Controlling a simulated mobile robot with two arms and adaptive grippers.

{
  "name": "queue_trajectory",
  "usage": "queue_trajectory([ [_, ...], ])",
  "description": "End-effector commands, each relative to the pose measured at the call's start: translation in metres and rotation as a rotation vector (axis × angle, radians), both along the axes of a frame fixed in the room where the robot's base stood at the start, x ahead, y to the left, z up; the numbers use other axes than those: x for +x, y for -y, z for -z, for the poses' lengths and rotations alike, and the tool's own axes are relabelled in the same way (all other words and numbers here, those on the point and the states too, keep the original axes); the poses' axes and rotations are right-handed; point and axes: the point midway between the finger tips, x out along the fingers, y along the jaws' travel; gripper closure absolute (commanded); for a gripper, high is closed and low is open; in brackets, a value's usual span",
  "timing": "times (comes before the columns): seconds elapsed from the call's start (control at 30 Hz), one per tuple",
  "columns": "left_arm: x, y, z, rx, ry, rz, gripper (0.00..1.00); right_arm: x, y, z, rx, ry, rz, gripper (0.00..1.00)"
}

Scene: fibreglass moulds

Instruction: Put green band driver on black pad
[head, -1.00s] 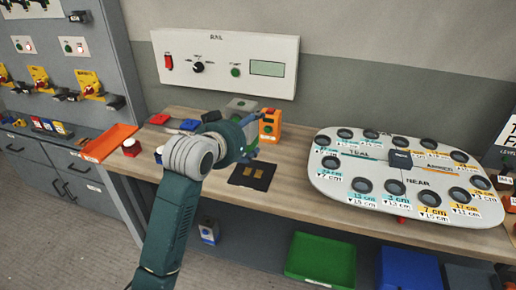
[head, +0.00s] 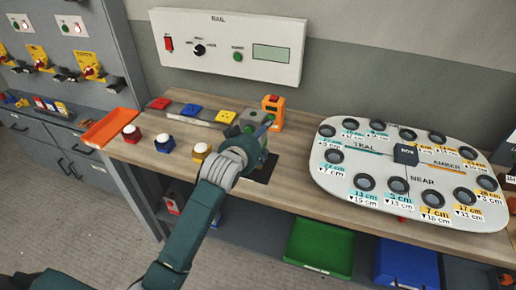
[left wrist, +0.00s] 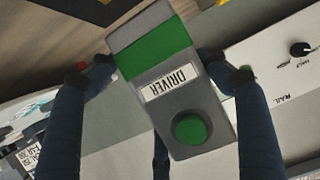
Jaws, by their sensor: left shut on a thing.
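The green band driver (left wrist: 165,118) is a grey block with a green band, a white DRIVER label and a round green button. My left gripper (head: 262,137) is shut on it; the wrist view shows a finger on either side. In the head view, the driver is mostly hidden by my gripper. The black pad (head: 268,169) lies on the bench just below the gripper in the picture, partly covered by my arm. A dark patch at the top of the wrist view appears to be the pad. I cannot tell whether driver and pad touch. My right gripper is out of view.
An orange device (head: 273,108) stands close behind the gripper. Domed buttons (head: 163,141) and an orange tray (head: 107,127) are left. A white board with holes (head: 330,180) fills the right.

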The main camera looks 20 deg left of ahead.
Motion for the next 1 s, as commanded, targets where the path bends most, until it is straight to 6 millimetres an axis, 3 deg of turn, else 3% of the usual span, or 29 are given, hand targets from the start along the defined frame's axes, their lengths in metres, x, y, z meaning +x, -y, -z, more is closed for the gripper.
queue_trajectory([
  [0.17, 0.001, 0.0, 0.013, 0.001, 0.004, 0.0, 0.62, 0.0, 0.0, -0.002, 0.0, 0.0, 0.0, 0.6],
  [0.43, 0.0, 0.0, 0.05, 0.0, 0.003, 0.0, 0.62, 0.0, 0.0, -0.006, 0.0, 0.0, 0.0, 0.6],
  [0.83, 0.001, 0.0, 0.056, -0.001, 0.005, 0.001, 0.62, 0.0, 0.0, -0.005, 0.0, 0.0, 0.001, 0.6],
  [0.87, 0.0, 0.0, 0.057, 0.0, 0.002, 0.0, 0.2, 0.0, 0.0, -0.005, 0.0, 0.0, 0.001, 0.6],
  [0.93, 0.0, 0.0, 0.057, 0.0, 0.002, 0.0, 0.06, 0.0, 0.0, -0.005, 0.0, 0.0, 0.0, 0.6],
  [1.0, 0.0, 0.0, 0.057, 0.0, 0.002, 0.0, 0.05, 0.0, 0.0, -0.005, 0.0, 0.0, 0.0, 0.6],
])
